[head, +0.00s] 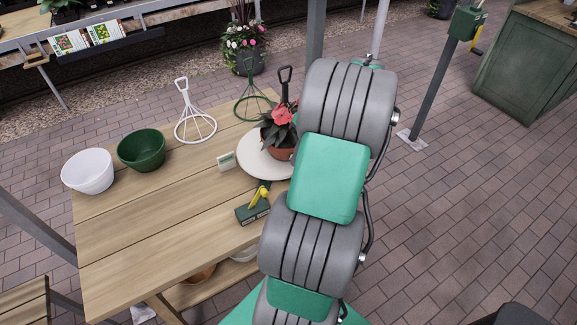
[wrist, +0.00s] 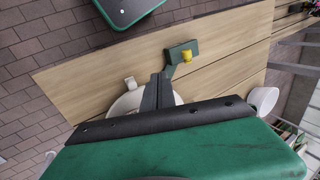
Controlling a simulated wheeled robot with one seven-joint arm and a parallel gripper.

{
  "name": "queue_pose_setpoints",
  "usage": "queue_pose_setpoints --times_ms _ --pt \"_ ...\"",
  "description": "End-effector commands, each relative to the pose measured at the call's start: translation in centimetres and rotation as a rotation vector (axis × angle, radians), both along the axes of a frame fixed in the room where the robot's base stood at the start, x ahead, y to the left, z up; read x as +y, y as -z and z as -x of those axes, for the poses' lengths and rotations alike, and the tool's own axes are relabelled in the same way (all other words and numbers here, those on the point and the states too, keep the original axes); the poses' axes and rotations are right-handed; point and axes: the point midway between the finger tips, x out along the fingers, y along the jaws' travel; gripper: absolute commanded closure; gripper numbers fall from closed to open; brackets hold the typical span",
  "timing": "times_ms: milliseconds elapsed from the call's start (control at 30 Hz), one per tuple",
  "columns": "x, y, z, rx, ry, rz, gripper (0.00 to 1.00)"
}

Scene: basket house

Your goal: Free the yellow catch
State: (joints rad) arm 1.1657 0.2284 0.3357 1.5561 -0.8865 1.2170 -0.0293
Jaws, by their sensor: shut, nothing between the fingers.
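The yellow catch (head: 259,197) is a small lever standing tilted on a dark green block (head: 253,212) with light lettering, on the wooden table (head: 190,225). In the wrist view the catch (wrist: 187,56) shows as a small yellow knob on the green block (wrist: 181,48). My gripper (wrist: 162,76) is shut and empty, its grey fingers reaching toward the block. The fingertips look close to the block's near end; I cannot tell whether they touch it. In the head view my arm hides the gripper.
A round white plate (head: 252,164) with a potted red flower (head: 279,130) stands behind the block. A white bowl (head: 88,171), a green bowl (head: 141,149) and a white wire stand (head: 195,126) stand further left. The table's middle is clear.

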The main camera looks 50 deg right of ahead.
Motion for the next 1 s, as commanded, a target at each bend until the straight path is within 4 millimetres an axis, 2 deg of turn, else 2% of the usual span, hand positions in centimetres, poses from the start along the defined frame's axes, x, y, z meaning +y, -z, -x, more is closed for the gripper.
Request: queue_pose_setpoints --times_ms 33,367,600,1000 --pt "0.5 1.3 -0.1 0.002 -0.003 -0.003 1.00" --pt "3.4 7.5 -1.0 0.003 -0.003 -0.003 1.00" --pt "6.6 7.1 -2.1 0.001 -0.004 0.001 1.00" --pt "7.0 7.3 -2.3 0.001 -0.001 0.001 1.00"
